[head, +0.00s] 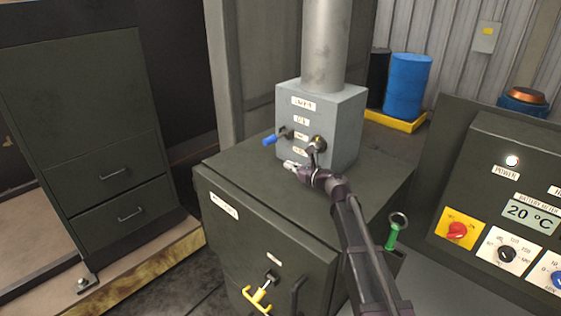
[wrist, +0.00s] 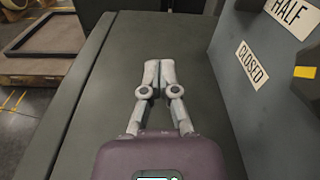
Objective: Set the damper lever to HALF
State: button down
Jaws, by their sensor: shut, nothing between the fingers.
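The grey damper box (head: 345,115) stands on the dark green cabinet, with a column of labels on its front face. The damper lever's blue handle (head: 270,140) sticks out at the left of that face, about level with the middle labels. I cannot tell its exact setting. A dark hub with a yellow mark (head: 318,143) sits right of the labels. The HALF label (wrist: 289,14) and CLOSED label (wrist: 252,63) show in the wrist view. My gripper (head: 289,164) is shut and empty, below and slightly right of the handle, apart from it; its fingertips (wrist: 160,68) are together.
The cabinet top (head: 235,165) is clear around the gripper. A pipe (head: 327,45) rises from the box. A yellow handle (head: 258,296) and a green-handled tool (head: 393,232) are at the cabinet. A control panel (head: 515,190) stands right, drawers (head: 115,175) left.

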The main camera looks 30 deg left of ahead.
jog(key=shift+v, duration=1.75)
jog(key=shift+w, duration=0.1)
jog(key=shift+f, duration=0.1)
